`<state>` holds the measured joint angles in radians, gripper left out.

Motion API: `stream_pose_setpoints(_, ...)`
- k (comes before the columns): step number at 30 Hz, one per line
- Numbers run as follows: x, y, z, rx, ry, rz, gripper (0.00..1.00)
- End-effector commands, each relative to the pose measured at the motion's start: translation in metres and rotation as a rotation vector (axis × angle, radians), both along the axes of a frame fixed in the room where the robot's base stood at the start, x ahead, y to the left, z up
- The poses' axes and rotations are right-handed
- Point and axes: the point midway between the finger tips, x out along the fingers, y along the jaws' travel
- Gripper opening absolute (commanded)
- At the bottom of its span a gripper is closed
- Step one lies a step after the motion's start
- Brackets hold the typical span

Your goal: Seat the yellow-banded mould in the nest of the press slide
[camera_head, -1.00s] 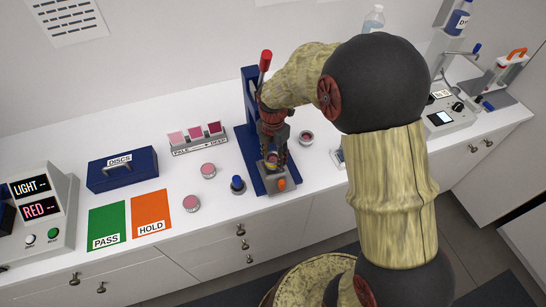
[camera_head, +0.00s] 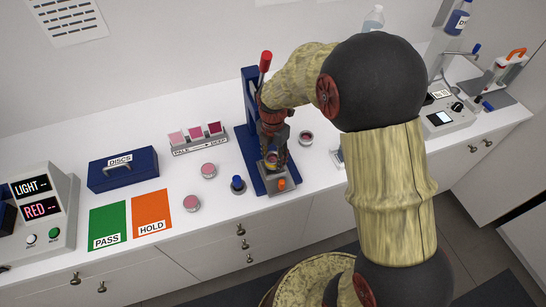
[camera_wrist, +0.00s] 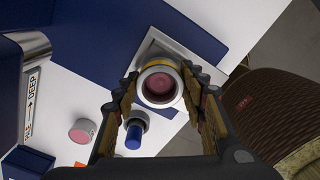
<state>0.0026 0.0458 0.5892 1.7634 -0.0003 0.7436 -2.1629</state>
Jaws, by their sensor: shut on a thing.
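The yellow-banded mould (camera_wrist: 160,84) is a round metal cup with pink powder inside and a yellow ring near its rim. My gripper (camera_wrist: 165,90) is shut on it, a finger on each side, in the wrist view. In the head view my gripper (camera_head: 273,152) points down over the press slide (camera_head: 279,189), with the mould (camera_head: 271,160) between its fingers. The grey slide lies at the front of the blue press (camera_head: 249,145) and shows behind the mould in the wrist view (camera_wrist: 150,50). The nest is hidden under the mould; I cannot tell whether the mould touches it.
A blue-handled tamper (camera_head: 237,185) stands left of the press base. Pink jars stand at the left (camera_head: 208,171), front left (camera_head: 191,203) and right (camera_head: 306,137) of the press. A shade stand (camera_head: 198,140) is behind. Green (camera_head: 108,222) and orange (camera_head: 152,212) mats lie left.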

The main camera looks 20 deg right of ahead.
Motion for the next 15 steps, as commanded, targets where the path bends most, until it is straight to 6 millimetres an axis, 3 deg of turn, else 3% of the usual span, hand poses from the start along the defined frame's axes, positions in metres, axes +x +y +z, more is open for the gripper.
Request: stream_pose_setpoints(15, 0.0002, 0.0, -0.003, 0.0, 0.0, 0.0, 0.1)
